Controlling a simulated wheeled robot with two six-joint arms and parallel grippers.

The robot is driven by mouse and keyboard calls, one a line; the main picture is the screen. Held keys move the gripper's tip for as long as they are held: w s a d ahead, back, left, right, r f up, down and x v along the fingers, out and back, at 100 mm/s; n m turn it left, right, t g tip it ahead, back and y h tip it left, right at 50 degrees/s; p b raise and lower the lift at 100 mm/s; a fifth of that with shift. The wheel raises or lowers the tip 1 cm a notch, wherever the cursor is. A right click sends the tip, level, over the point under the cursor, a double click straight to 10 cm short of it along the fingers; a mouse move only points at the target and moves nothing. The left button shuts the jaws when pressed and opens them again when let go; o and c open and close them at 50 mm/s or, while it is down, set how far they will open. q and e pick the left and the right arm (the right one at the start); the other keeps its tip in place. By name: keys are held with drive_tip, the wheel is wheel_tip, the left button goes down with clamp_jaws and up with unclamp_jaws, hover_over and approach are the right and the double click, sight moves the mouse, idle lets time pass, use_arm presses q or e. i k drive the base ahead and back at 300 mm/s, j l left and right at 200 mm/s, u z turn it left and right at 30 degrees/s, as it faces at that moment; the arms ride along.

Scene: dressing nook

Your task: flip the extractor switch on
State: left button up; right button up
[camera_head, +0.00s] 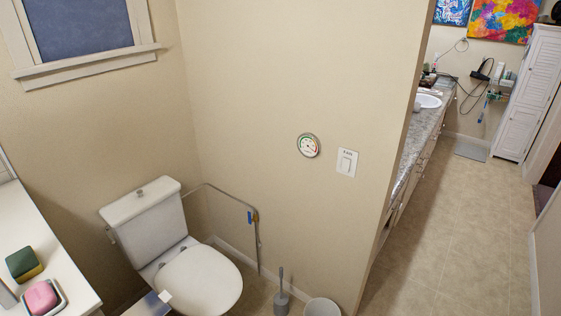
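The switch (347,162) is a white wall plate with a single rocker and small dark lettering above it. It is on the beige partition wall, right of centre, near the wall's right-hand edge. The lettering is too small to read, and I cannot tell which way the rocker is tilted. Neither of my grippers shows in the head view, and nothing covers the switch.
A round dial gauge (308,145) hangs left of the switch. Below are a toilet (197,281), a toilet brush (281,298), a bin (322,307) and a bent wall rail (226,197). A white counter (30,220) stands left. Open floor (455,220) lies right of the partition.

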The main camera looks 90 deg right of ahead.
sight(346, 162)
drive_tip(key=z, duration=3.4)
